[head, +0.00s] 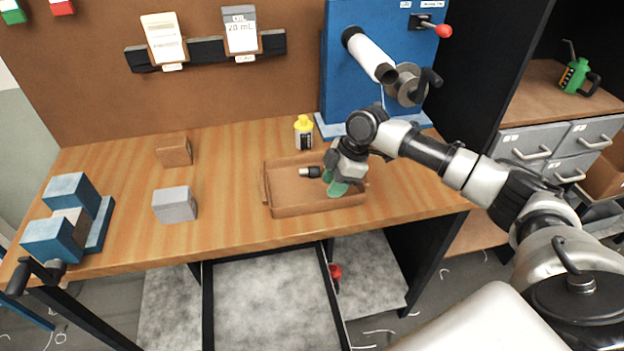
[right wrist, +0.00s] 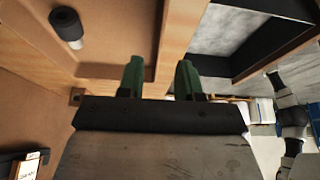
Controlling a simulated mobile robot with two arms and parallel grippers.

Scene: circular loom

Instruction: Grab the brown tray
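The brown tray (head: 312,209) sits on the wooden table in front of the blue machine. It is a shallow rectangle with low walls. A small black and white cylinder (head: 313,172) lies inside it; its dark end also shows in the right wrist view (right wrist: 67,26). My right gripper (head: 338,187) points down at the right part of the tray. In the right wrist view its green fingers (right wrist: 160,78) are apart, near a tray wall. The gripper hides part of the tray in the head view, and whether the fingers touch the wall cannot be told. My left gripper is not in view.
A yellow-capped bottle (head: 304,133) stands just behind the tray. A grey block (head: 175,205), a brown block (head: 174,151) and a blue vise (head: 70,218) stand to the left. The blue machine (head: 350,100) rises behind. Table between the grey block and tray is clear.

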